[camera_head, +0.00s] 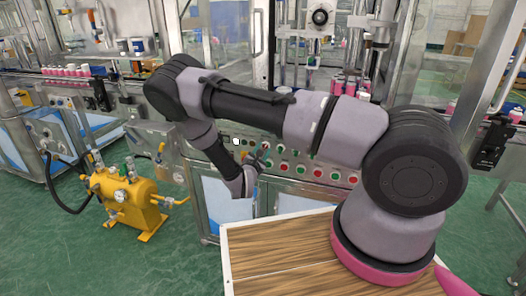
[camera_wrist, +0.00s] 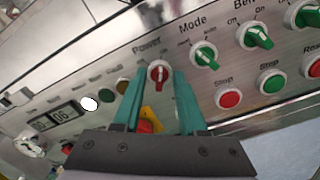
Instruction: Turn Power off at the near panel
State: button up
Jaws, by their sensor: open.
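The near panel (camera_head: 290,167) is a grey strip of knobs and buttons on the machine front, partly hidden by my arm in the head view. In the wrist view, the red Power knob (camera_wrist: 158,74) sits under its "Power" label, its grip pointing roughly up and down in the picture. My gripper (camera_wrist: 159,82) is open, its two teal fingers at either side of the Power knob. I cannot tell whether they touch it. In the head view my gripper (camera_head: 256,160) is close to the panel.
Green Mode (camera_wrist: 205,55) and Belt (camera_wrist: 254,36) knobs lie right of Power, with red Stop (camera_wrist: 229,98) and green (camera_wrist: 270,82) buttons below. A red emergency button (camera_wrist: 147,126) on yellow shows between my fingers. A yellow tank unit (camera_head: 125,200) stands on the floor left.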

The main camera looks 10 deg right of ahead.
grip_shut()
jog(key=shift+n, duration=0.4)
jog(key=n, duration=1.1)
jog(key=shift+w+a, duration=0.15)
jog(key=shift+a, duration=0.1)
dwell(0.4)
grip_release()
